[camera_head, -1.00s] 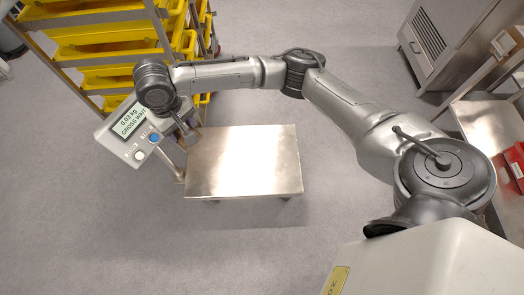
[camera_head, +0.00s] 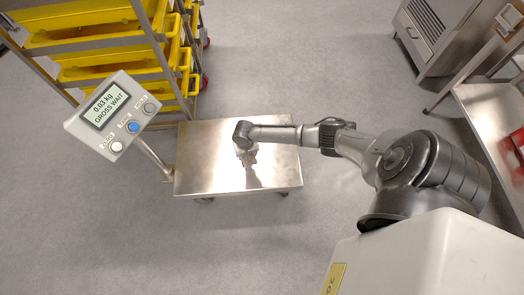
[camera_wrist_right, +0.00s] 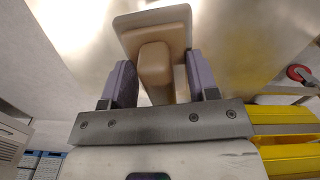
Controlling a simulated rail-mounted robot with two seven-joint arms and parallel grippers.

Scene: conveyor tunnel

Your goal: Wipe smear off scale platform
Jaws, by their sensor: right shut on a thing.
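The scale platform (camera_head: 205,178) is a shiny steel plate low above the floor, with bright reflections; I cannot make out a smear on it. Its indicator (camera_head: 113,115) stands on a post at the left and reads about 0.03 kg, GROSS WAIT. My right gripper (camera_head: 247,158) is over the middle of the platform. In the right wrist view its purple fingers (camera_wrist_right: 161,78) are shut on the beige handle of a wiping tool (camera_wrist_right: 155,38), whose wider flat head faces the plate. I cannot tell whether the head touches it. My left gripper is out of view.
A rack with yellow trays (camera_head: 105,67) stands behind the platform at the left. A steel cabinet (camera_head: 440,35) is at the back right. A steel bench (camera_head: 480,105) with a red bin (camera_head: 515,148) is at the right. The floor in front is clear.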

